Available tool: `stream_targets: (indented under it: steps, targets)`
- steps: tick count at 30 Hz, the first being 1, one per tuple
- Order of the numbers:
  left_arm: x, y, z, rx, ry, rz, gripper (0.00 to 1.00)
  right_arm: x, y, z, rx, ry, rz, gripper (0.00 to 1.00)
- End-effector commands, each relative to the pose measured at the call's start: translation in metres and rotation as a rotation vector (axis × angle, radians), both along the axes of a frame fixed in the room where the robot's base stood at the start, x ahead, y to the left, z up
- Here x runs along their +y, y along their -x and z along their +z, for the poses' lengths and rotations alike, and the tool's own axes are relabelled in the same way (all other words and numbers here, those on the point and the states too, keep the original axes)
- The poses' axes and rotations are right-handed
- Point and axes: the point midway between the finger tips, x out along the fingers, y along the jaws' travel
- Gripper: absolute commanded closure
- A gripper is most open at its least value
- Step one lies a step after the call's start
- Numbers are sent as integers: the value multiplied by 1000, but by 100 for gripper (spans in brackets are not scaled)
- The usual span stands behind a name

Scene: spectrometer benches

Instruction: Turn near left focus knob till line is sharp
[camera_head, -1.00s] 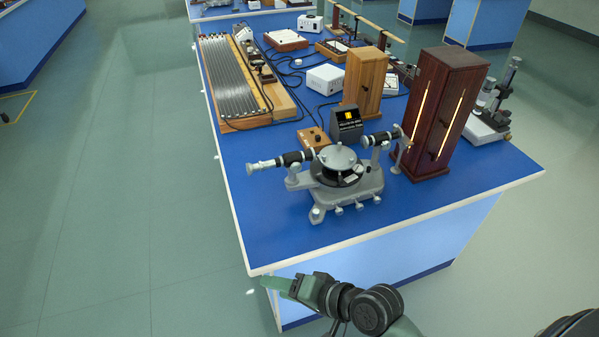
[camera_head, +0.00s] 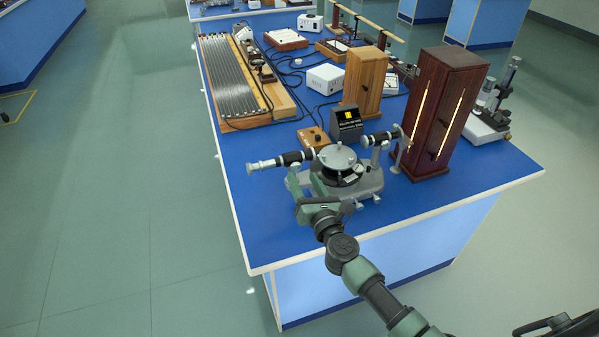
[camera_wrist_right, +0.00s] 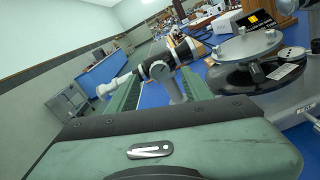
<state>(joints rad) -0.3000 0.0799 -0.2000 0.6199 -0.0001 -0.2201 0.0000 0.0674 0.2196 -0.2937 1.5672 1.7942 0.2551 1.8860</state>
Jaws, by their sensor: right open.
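A grey spectrometer with a round table (camera_head: 338,157) stands near the front of the blue bench. Its left telescope (camera_head: 280,162) has a black barrel and a pale eyepiece end pointing left; it also shows in the right wrist view (camera_wrist_right: 184,53). My right gripper (camera_head: 306,194) is open at the near left side of the spectrometer, just below the telescope in the picture. Its green body hides part of the instrument's base. Whether the fingers touch anything cannot be seen. My left gripper is not in view.
A small black box with a yellow panel (camera_head: 347,122) stands behind the spectrometer. A dark red wooden cabinet (camera_head: 443,112) with glowing slits is at the right. A long ribbed board (camera_head: 229,82) lies at the back left. The bench's front left corner is clear.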

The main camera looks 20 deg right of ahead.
Motion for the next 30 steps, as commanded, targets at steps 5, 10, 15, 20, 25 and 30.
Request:
stream_targets:
  steps: [5, 10, 15, 20, 25, 30]
  targets:
    - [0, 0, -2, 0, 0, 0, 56, 2, -26, 0, -2, 1, 2, 50]
    - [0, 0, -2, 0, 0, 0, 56, 2, -36, 0, 0, 2, 2, 50]
    - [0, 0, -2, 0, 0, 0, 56, 2, -36, 0, 0, 2, 2, 50]
    - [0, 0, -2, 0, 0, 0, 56, 2, -36, 0, 0, 2, 2, 72]
    - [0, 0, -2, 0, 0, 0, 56, 2, -36, 0, 0, 2, 2, 100]
    - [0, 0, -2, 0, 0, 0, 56, 2, -36, 0, 0, 12, 2, 100]
